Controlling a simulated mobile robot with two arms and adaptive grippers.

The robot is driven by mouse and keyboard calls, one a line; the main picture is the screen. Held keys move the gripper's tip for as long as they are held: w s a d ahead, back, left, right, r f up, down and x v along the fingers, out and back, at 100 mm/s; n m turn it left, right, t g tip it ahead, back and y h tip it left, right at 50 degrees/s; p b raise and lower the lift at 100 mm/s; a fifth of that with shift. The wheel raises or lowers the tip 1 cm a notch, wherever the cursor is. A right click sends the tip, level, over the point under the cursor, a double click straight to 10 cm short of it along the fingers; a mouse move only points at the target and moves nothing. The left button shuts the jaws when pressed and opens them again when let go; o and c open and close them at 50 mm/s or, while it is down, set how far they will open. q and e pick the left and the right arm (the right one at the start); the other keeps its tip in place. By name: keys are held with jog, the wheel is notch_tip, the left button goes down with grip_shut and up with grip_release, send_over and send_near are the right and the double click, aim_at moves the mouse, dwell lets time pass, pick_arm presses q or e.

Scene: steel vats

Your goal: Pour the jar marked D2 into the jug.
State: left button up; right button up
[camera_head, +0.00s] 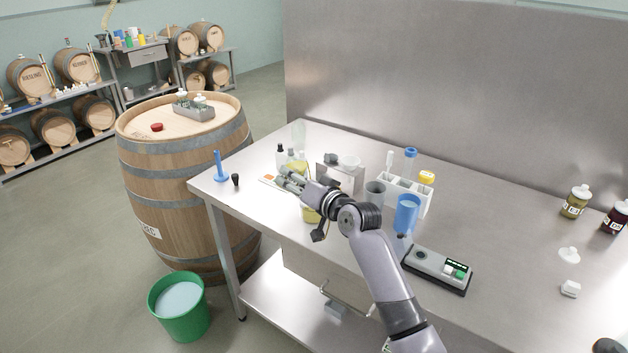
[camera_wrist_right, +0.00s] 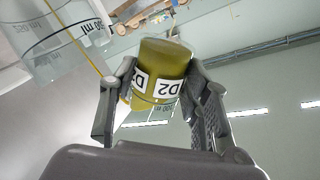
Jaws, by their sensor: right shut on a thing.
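My right gripper (camera_head: 288,180) is over the left part of the steel table, shut on the jar marked D2 (camera_wrist_right: 162,68). In the right wrist view (camera_wrist_right: 165,95) its fingers flank this yellow-green jar, whose white label reads D2. In the head view the gripper partly hides the jar (camera_head: 298,167); I cannot tell its exact tilt. A clear vessel with ml marks, which looks like the jug (camera_wrist_right: 45,45), is at the upper left of the wrist view, apart from the jar. A yellow patch (camera_head: 311,213) shows below the gripper; I cannot tell what it is.
The steel table (camera_head: 500,225) also holds a white rack (camera_head: 420,198), a blue cup (camera_head: 407,213), a grey cup (camera_head: 375,193) and a device (camera_head: 437,268). Two labelled jars (camera_head: 575,203) and white caps (camera_head: 569,254) are at the right. A barrel (camera_head: 185,190) and a green bucket (camera_head: 180,310) stand left.

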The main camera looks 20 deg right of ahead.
jog(key=shift+d+f+m, duration=0.1)
jog(key=shift+f+m, duration=0.1)
jog(key=shift+m, duration=0.3)
dwell(0.5)
jog(key=shift+r+m+y+p, duration=0.3)
jog(key=shift+r+m+p, duration=0.15)
jog(key=shift+m, duration=0.35)
dwell(0.6)
jog(key=shift+f+m+g+y, duration=0.2)
jog(key=shift+f+m, duration=0.15)
jog(key=shift+m, duration=0.35)
jog(key=shift+f+m+g+y, duration=0.2)
jog(key=shift+f+m, duration=0.1)
jog(key=shift+m, duration=0.4)
dwell(1.5)
jog(key=shift+w+d+r, duration=0.1)
jog(key=shift+d+r, duration=0.05)
jog(key=shift+r, duration=0.15)
jog(key=shift+w+d+r+m+p, duration=0.15)
jog(key=shift+d+r+m+p, duration=0.1)
jog(key=shift+r+m+p, duration=0.25)
jog(key=shift+w+d+r+m+p, duration=0.1)
jog(key=shift+d+r+m+p, duration=0.25)
jog(key=shift+p, duration=0.35)
jog(key=shift+w+d+f+m+y+p, duration=0.1)
jog(key=shift+f+m+y+p, duration=0.25)
jog(key=shift+m, duration=0.2)
dwell(0.7)
